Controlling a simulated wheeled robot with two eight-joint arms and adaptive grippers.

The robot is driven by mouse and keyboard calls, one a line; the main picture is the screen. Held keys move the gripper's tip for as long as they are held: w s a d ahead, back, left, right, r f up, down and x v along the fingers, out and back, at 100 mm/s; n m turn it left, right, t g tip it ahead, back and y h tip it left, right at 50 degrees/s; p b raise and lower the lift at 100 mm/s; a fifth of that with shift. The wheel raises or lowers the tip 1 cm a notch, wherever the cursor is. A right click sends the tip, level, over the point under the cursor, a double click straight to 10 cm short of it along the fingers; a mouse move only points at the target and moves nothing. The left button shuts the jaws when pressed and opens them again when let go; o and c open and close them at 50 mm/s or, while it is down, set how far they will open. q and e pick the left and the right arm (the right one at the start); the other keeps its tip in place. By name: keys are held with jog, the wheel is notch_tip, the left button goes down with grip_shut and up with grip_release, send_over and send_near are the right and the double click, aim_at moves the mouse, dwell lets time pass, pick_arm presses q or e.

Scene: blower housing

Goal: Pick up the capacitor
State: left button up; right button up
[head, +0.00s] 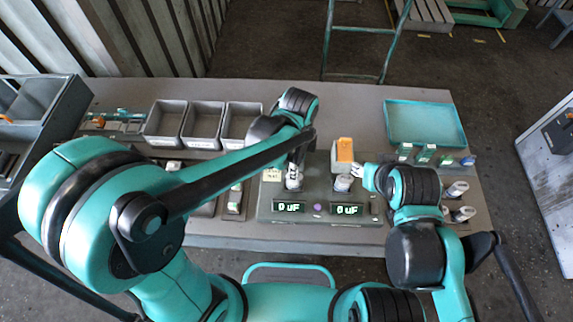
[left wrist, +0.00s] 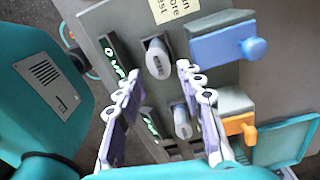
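A grey tester with two displays reading "0 uF" (head: 318,209) stands mid-table. One pale cylindrical capacitor (head: 293,181) stands in its left socket, and another capacitor (head: 343,183) in its right socket. My left gripper (head: 295,162) is above the left capacitor. In the left wrist view its two fingers (left wrist: 159,72) are spread, with one capacitor (left wrist: 158,60) just beyond the tips and the other capacitor (left wrist: 182,124) lower between the fingers. My right gripper (head: 358,172) is close beside the right capacitor; its finger opening is unclear.
An orange lever (left wrist: 238,125) and a blue lever (left wrist: 225,47) are on the tester. Three grey bins (head: 203,123) stand at the back left, a teal tray (head: 425,122) at the back right. My left arm hides part of the table.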

pick_arm(q)
notch_tip(320, 180, down, 7)
jog(key=shift+f+b, duration=0.15)
jog(key=shift+b, duration=0.9)
jog(key=shift+s, duration=0.1)
jog(key=c, duration=0.7)
